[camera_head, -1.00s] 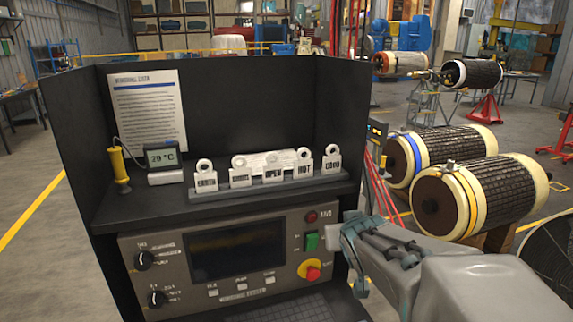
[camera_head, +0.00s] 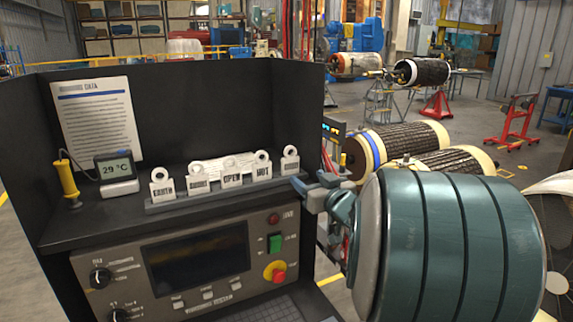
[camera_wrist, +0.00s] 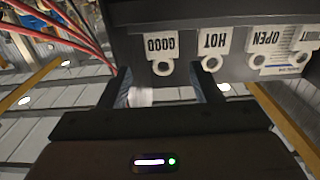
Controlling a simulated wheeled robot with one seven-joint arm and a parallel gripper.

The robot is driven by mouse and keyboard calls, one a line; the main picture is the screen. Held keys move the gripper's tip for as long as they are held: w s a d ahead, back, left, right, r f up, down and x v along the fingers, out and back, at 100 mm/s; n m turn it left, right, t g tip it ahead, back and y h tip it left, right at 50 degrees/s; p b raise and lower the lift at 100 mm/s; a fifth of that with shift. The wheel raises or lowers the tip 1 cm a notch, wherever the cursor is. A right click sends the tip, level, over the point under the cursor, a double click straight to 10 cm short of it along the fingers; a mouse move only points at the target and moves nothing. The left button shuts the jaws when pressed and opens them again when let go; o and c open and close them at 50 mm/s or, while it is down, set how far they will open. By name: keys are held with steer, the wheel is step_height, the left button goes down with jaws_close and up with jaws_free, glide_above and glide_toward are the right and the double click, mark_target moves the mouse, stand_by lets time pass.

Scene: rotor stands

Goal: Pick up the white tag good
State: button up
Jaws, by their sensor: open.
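The white tag good (camera_head: 290,161) stands upright at the right end of a grey rack (camera_head: 160,207) on the black shelf. It has a ring at its top, and my gripper hides part of its lower edge in the head view. In the wrist view the good tag (camera_wrist: 162,44) appears upside down, its ring roughly centred between my fingertips. My gripper (camera_wrist: 164,85) is open and empty, its fingers pointing at the tag from either side of its line. In the head view my gripper (camera_head: 312,187) is just right of the rack's end.
Tags hot (camera_head: 263,168), open (camera_head: 232,174), a blurred one and earth (camera_head: 162,186) stand left in the rack, hot closest. A thermometer display (camera_head: 115,168) and yellow probe (camera_head: 66,180) are farther left. A black back panel (camera_head: 200,105) rises behind; red cables (camera_wrist: 65,30) hang nearby.

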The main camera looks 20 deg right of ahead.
mark_target(291, 165)
steer(key=shift+w+a+p, duration=0.15)
steer(key=shift+w+p, duration=0.45)
steer(key=shift+w, duration=1.7)
steer(key=shift+w+a+p, duration=0.15)
steer(key=shift+w+p, duration=0.4)
steer(key=shift+w, duration=1.7)
steer(key=c, duration=0.5)
